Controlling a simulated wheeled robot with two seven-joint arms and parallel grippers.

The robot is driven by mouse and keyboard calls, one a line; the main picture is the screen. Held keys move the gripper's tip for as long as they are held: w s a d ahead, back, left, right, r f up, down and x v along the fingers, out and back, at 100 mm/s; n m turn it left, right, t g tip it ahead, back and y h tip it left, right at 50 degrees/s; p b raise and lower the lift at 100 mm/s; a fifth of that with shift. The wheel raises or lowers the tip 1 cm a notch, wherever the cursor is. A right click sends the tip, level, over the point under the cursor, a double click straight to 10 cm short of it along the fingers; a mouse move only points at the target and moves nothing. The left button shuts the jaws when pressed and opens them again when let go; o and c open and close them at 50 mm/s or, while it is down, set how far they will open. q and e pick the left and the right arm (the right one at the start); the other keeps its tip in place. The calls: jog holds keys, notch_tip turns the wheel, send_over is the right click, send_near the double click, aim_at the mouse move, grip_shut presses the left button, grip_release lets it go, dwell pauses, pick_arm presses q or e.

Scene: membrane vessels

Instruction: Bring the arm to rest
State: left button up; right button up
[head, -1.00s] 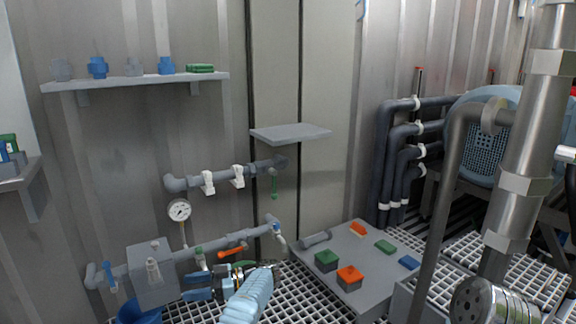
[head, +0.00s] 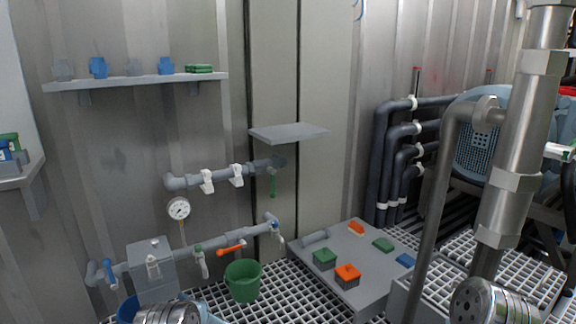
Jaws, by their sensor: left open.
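My left arm (head: 168,314) shows only at the bottom edge of the head view, as a metal joint with a light blue part beside it. Of my left gripper (head: 186,299) only a small blue bit shows behind that joint; most of it is hidden or cut off by the frame edge. It is open and I see nothing held. My right arm's metal joint (head: 492,302) shows at the lower right, with no right gripper in view.
A green bucket (head: 243,281) stands on the grating below the valve pipe (head: 215,245), beside a blue bucket (head: 127,309). A grey platform (head: 335,249) with green, orange and blue blocks stands to the right. A wall shelf (head: 140,82) and a small ledge (head: 290,133) jut out.

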pick_arm(q)
jog(key=s+d+f+m+g+h, duration=0.1)
jog(key=s+d+f+m+h, duration=0.4)
jog(key=s+d+f+h, duration=0.75)
jog(key=s+d+f+m+g+h, duration=0.1)
jog(key=s+d+f+g+h, duration=0.2)
jog(key=s, duration=0.8)
jog(key=s+d+r+m+g+h, duration=0.15)
jog(key=s+d+g, duration=0.4)
jog(key=s, duration=0.85)
notch_tip(320, 180, up, 17)
jog(key=s+d+h+p, duration=0.1)
jog(key=s+d+p, duration=0.1)
jog(key=p, duration=1.4)
jog(key=shift+d+f+t, duration=0.2)
jog(key=shift+t, duration=0.15)
jog(key=shift+w, duration=0.1)
